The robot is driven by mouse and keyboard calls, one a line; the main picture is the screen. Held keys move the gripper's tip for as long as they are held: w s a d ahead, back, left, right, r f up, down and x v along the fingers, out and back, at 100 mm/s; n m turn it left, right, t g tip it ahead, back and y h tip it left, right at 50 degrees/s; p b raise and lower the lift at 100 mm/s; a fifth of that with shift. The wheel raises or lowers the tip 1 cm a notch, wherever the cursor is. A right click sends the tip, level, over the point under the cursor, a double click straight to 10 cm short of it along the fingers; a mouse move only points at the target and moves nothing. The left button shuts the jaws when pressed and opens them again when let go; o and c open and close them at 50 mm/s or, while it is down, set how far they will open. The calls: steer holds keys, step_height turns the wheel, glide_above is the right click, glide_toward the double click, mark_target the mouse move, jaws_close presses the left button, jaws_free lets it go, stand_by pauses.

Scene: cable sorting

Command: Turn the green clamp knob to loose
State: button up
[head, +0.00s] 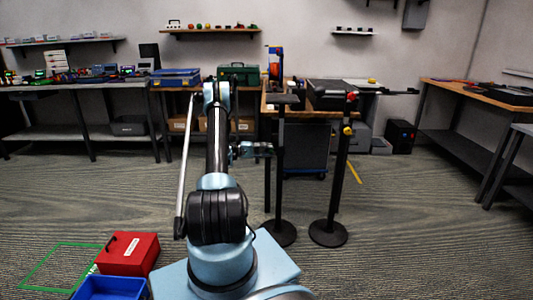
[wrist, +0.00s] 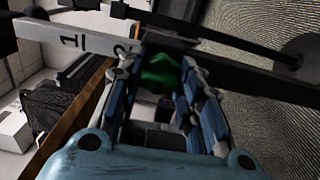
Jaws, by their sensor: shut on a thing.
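The green clamp knob (wrist: 160,72) shows in the wrist view between the two blue-padded fingers of my gripper (wrist: 158,88). The fingers are shut on it, one on each side. A grey bar marked "1" and "2" (wrist: 62,38) runs just beyond the knob, and the "2" is partly covered by a finger. In the head view my gripper (head: 258,149) reaches right to a dark post (head: 280,160), and the knob cannot be made out there. Whether the knob sits at loose or tight cannot be told.
A second dark post (head: 337,180) with red and yellow knobs stands to the right on a round base. A wooden bench (head: 270,101) is behind. A red box (head: 128,254) and a blue bin (head: 110,288) are on the floor at front left. Floor at the right is open.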

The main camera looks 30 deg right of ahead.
steer(key=shift+w+n, duration=0.15)
steer(key=shift+n, duration=0.75)
steer(key=shift+f, duration=0.1)
steer(key=o, duration=1.1)
steer(key=v, duration=1.2)
steer(key=shift+f, duration=0.1)
